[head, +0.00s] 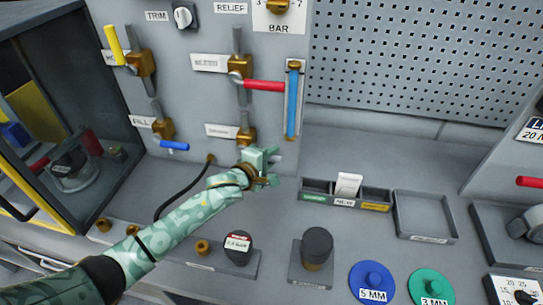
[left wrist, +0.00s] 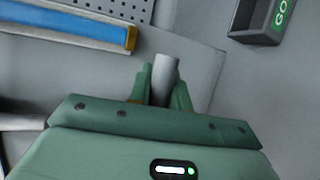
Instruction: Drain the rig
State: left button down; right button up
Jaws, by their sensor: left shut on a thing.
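The lowest brass valve (head: 246,132) on the grey panel stands beside a small white label (head: 222,131) whose text I cannot read surely. My left gripper (head: 272,163) is just below and right of this valve. In the left wrist view my left gripper (left wrist: 165,88) is shut on a grey cylindrical handle (left wrist: 165,70), whose tip sticks out between the fingers. The gripper hides where the handle joins the valve. A sight tube (head: 292,100) with blue liquid, filled to near its top, stands upright to the right. My right gripper is in neither view.
A valve with a red lever (head: 264,86) sits above, and one with a blue lever (head: 174,146) to the left. A black hose (head: 172,195) runs behind my arm. A divided tray (head: 344,203) and an empty tray (head: 425,218) lie on the bench at right.

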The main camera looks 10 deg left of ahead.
pick_arm(q)
jog(key=shift+r, duration=0.1)
jog(key=a+r+n+t+b, duration=0.2)
jog(key=n, duration=0.3)
jog(key=a+r+n+t+b, duration=0.2)
jog(key=a+r+n, duration=0.1)
jog(key=n, duration=0.3)
jog(key=a+r+n+t+b, duration=0.2)
jog(key=r+n+t, duration=0.1)
jog(key=n, duration=0.3)
jog(key=shift+a, duration=0.15)
jog(key=shift+a+r+n+t+b, duration=0.15)
jog(key=shift+a+n+t+b, duration=0.25)
jog(key=shift+n, duration=0.4)
jog(key=shift+y, duration=0.3)
jog(key=c, duration=1.3)
grip_release()
jog(key=shift+a, duration=0.1)
